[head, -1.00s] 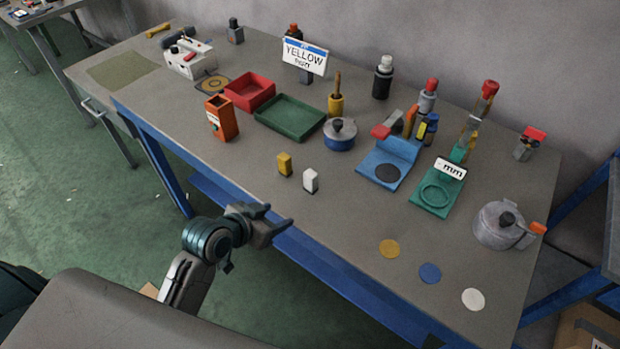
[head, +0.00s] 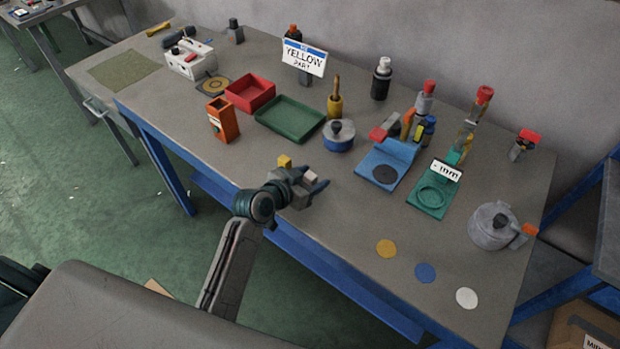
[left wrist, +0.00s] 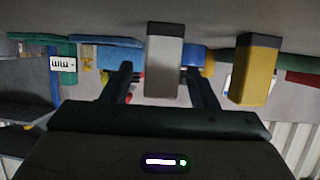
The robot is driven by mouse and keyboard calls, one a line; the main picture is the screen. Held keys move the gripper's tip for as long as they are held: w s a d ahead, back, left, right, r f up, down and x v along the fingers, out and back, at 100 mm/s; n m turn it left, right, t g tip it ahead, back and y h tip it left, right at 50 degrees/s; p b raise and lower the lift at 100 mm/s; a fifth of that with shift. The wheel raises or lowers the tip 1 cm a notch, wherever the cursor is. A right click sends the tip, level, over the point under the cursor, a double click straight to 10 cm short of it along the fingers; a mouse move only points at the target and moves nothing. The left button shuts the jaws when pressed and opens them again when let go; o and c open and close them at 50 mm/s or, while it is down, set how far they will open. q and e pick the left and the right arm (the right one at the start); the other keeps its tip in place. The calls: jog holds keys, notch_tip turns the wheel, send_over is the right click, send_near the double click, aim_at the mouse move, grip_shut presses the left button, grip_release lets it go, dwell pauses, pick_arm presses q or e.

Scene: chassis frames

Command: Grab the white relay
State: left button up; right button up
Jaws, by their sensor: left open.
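The white relay (head: 310,177) stands on the table near its front edge, partly hidden by my left gripper (head: 314,179) in the head view. In the left wrist view, which looks upside down, the white relay (left wrist: 162,65) appears as a pale block with a dark base. It shows between the two spread fingers of my left gripper (left wrist: 158,70). Gaps show between the relay and both fingers, so it is not clamped. How deep it sits between them I cannot tell. My right gripper is not in view.
A yellow block (head: 284,161) stands close beside my left gripper, also seen in the left wrist view (left wrist: 254,70). Behind are a green tray (head: 290,119), a blue pot (head: 338,137) and a blue fixture (head: 387,164). The table right of the gripper is clear up to the coloured discs.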

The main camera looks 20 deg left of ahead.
pick_arm(q)
jog(key=shift+x, duration=0.95)
jog(key=shift+a, duration=0.1)
jog(key=shift+c, duration=0.4)
jog(key=c, duration=1)
